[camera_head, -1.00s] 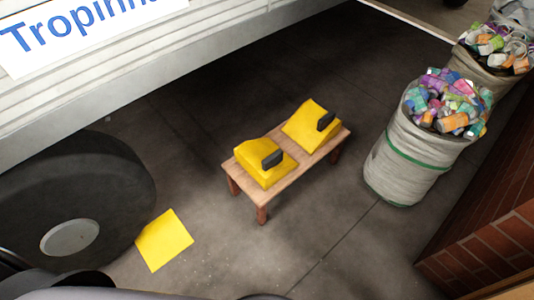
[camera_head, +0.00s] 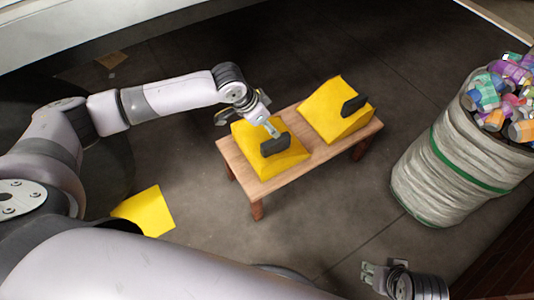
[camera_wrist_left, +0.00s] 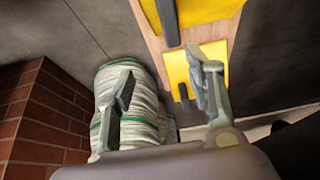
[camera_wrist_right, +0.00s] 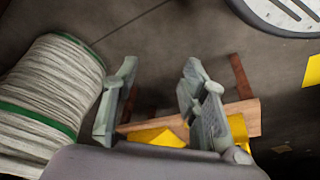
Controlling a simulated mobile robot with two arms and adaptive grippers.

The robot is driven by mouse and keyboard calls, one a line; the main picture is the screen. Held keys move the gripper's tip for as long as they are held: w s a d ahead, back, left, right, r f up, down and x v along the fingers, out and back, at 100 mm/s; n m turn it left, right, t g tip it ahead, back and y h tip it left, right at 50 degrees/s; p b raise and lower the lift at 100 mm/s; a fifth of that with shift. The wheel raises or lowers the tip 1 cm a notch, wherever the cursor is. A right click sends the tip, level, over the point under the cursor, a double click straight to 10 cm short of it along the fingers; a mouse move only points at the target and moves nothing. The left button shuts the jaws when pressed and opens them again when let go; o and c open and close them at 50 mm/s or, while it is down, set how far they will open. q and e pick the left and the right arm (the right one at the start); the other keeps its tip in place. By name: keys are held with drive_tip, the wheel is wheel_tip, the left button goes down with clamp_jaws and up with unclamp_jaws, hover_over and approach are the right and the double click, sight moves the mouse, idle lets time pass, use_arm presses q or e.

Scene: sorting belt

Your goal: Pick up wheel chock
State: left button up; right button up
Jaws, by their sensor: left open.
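Two yellow wheel chocks with dark handles rest on a small wooden bench (camera_head: 225,151). The left chock (camera_head: 287,161) is nearer me; the right chock (camera_head: 330,112) sits beside it. My left gripper (camera_head: 248,118) is open over the left chock, with one finger close to its handle; I cannot tell whether they touch. In the left wrist view one chock (camera_wrist_left: 205,10) is large at the top edge and another (camera_wrist_left: 212,58) lies beyond a finger. My right gripper (camera_head: 375,274) is open and empty, low at the right; its wrist view shows part of a chock (camera_wrist_right: 155,137).
A large white sack (camera_head: 447,165) of crushed cans stands right of the bench. A flat yellow patch (camera_head: 148,210) lies on the floor at the left, partly hidden by my arm. A brick wall (camera_wrist_left: 40,115) shows in the left wrist view. Floor in front of the bench is clear.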

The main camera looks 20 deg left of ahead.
use_arm(q)
drive_tip(key=a+r, duration=0.1)
drive_tip(key=a, duration=0.1)
drive_tip(key=b, duration=0.3)
approach(275, 140)
drive_tip(key=shift+w+d+f+g, duration=0.3)
drive_tip(key=shift+d+f, duration=0.2)
drive_tip(key=shift+f, duration=0.2)
drive_tip(key=b+x, duration=0.1)
drive_tip(key=x, duration=0.3)
drive_tip(key=shift+b, duration=0.3)
drive_tip(key=shift+w+f, duration=0.15)
drive_tip(key=b+x, duration=0.2)
drive_tip(key=x, duration=0.2)
drive_tip(key=shift+w+a+f+b, duration=0.1)
drive_tip(key=shift+w+f+b, duration=0.15)
drive_tip(key=shift+f+b, duration=0.1)
drive_tip(key=shift+w+f, duration=0.1)
drive_tip(key=shift+f, duration=0.05)
use_arm(e)
drive_tip(key=w+a+r+t+y, duration=0.1)
drive_tip(key=w+a+r+t, duration=0.1)
drive_tip(key=w+r+t, duration=0.3)
drive_tip(key=w+a+r+t+y, duration=0.2)
drive_tip(key=w+a+r+t, duration=0.1)
drive_tip(key=w+r+t, duration=0.3)
drive_tip(key=w+r, duration=0.2)
drive_tip(key=w, duration=0.1)
drive_tip(key=shift+w+a+r+n, duration=0.25)
drive_tip(key=shift+w+r+n, duration=0.05)
